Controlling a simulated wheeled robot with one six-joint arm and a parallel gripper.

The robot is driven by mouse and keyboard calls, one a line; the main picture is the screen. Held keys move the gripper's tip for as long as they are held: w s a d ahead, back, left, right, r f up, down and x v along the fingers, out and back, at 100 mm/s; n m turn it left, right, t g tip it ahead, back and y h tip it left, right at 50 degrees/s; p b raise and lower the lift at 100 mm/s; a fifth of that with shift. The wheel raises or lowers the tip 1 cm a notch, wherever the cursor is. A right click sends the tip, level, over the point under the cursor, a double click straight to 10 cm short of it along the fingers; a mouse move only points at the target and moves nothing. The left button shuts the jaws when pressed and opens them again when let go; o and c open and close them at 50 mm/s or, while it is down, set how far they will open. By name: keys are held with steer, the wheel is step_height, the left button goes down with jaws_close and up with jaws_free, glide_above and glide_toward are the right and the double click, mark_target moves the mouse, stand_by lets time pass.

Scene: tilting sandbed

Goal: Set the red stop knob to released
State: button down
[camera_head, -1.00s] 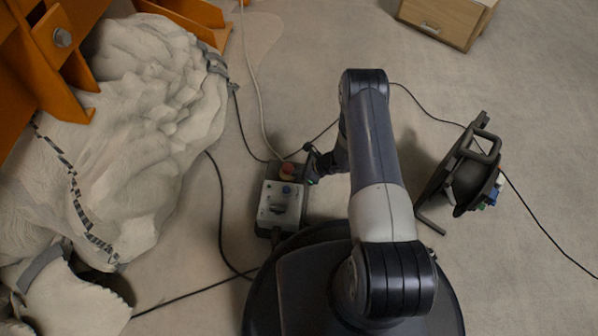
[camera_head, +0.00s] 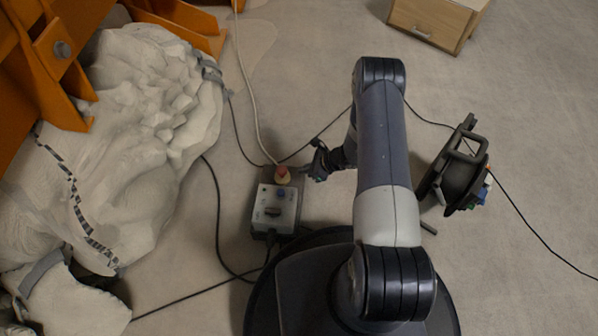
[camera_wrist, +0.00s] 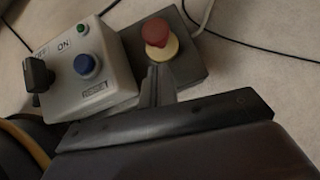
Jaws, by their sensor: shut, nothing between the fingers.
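The red stop knob (camera_head: 282,172) sits on a pale yellow collar on a dark box (camera_head: 296,178) at the top of the control unit. In the wrist view the red knob (camera_wrist: 155,32) stands at the upper middle, with the yellow collar (camera_wrist: 163,48) showing below it. My gripper (camera_head: 306,172) is shut and empty, just right of the knob in the head view and apart from it. In the wrist view my gripper's fingers (camera_wrist: 158,82) point toward the collar. I cannot tell from the look of the knob whether it is pressed or released.
A grey control box (camera_head: 276,209) with a blue button (camera_wrist: 85,65), a green button (camera_wrist: 81,29) and a black rotary switch (camera_wrist: 38,75) adjoins the dark box. Cables cross the floor.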

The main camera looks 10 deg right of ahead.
steer(key=v, duration=0.3)
steer(key=shift+d+p, duration=0.1)
steer(key=shift+p, duration=0.2)
